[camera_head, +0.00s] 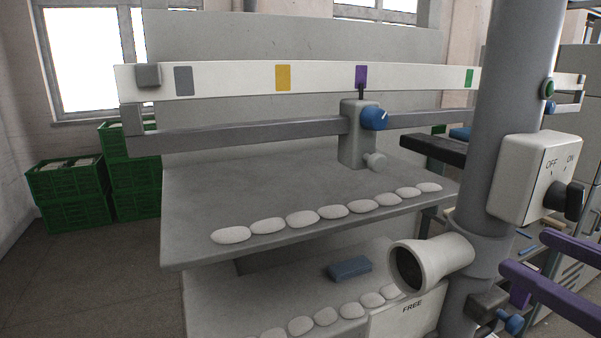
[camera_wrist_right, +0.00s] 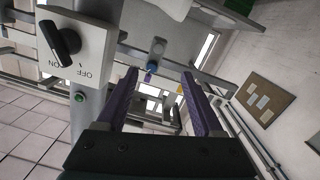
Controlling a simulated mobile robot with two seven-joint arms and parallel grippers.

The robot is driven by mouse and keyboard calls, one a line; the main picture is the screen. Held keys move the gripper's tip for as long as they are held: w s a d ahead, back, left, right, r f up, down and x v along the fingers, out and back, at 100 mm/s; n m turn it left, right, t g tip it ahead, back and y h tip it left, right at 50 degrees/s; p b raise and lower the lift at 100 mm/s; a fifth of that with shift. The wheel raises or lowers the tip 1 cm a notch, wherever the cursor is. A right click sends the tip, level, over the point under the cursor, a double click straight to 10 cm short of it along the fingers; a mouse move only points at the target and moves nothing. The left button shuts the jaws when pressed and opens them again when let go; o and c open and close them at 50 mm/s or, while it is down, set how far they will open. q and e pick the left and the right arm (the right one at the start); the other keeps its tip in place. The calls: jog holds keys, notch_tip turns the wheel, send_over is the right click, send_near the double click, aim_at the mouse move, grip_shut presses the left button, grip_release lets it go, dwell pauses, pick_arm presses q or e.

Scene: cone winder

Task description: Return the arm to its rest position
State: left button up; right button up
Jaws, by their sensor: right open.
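My right gripper (camera_head: 523,252) is at the right edge of the head view, its two purple fingers pointing left and standing apart. It is just right of the grey column (camera_head: 515,80) and below the switch box (camera_head: 527,178). In the right wrist view the gripper (camera_wrist_right: 160,73) is open, with nothing held between the fingers. The rest of the right arm is mostly outside the head view. My left gripper does not show.
A white rail (camera_head: 225,80) with coloured marks and a slider with a blue knob (camera_head: 375,117) spans the machine. White oval pieces line the grey shelf (camera_head: 200,200). A cream funnel (camera_head: 445,257) juts from the column. Green crates (camera_head: 68,182) stand at left.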

jog(key=s+a+f+m+g+h, duration=0.4)
jog(key=s+a+f+g+h, duration=0.1)
jog(key=s+f+g, duration=0.4)
jog(key=s+a+f+g, duration=0.2)
jog(key=s+g, duration=0.2)
jog(key=s, duration=0.4)
pick_arm(q)
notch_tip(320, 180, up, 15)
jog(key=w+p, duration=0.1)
jog(key=p, duration=1.3)
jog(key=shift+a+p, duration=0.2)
jog(key=shift+p, duration=0.2)
pick_arm(e)
notch_tip(320, 180, up, 15)
jog(key=shift+s+f, duration=0.15)
jog(key=shift+a, duration=0.1)
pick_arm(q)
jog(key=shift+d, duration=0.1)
